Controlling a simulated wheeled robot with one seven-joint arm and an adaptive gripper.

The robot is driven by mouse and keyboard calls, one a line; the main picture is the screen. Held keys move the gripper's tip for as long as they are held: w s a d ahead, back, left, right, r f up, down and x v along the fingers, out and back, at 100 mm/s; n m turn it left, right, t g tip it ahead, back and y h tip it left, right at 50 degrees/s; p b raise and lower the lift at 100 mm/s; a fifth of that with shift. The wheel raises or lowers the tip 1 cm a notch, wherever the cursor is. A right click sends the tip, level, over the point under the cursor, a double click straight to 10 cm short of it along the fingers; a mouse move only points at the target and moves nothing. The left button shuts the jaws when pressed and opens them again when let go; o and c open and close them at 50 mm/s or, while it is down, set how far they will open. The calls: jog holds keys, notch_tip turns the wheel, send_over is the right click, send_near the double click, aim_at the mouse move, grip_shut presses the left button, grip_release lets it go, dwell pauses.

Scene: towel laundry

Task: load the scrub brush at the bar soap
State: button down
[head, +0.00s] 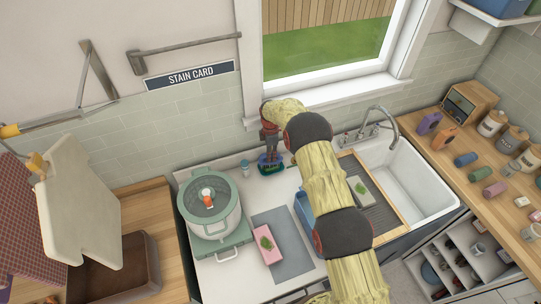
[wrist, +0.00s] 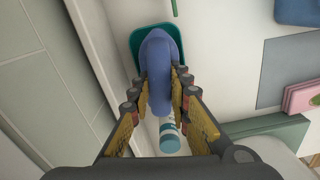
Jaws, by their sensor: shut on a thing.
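My gripper (wrist: 160,85) points down and is shut on a blue, rounded, elongated thing that looks like the scrub brush (wrist: 160,50). The brush is over or in a teal dish (wrist: 139,44) by the back wall; I cannot tell whether it touches the dish. In the head view my gripper (head: 269,150) is at the back of the counter, with the teal dish (head: 271,169) beneath it. I cannot pick out the bar soap with certainty. A pink folded piece (head: 267,244) and a pale one (head: 360,190), each with a green patch, look like towels.
A small bottle with a teal cap (wrist: 170,140) stands close beside my gripper. A lidded pot (head: 212,205) stands left on a green board. A grey mat (head: 290,250) and a blue tray (head: 303,208), partly behind my arm, lie in front. The sink (head: 420,185) is right.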

jog(key=shift+s+f+b, duration=0.1)
jog(key=shift+f+b, duration=0.3)
jog(key=shift+b, duration=0.35)
dwell(2.4)
jog(key=shift+r, duration=0.1)
jog(key=shift+r+p, duration=0.35)
jog(key=shift+r, duration=3.1)
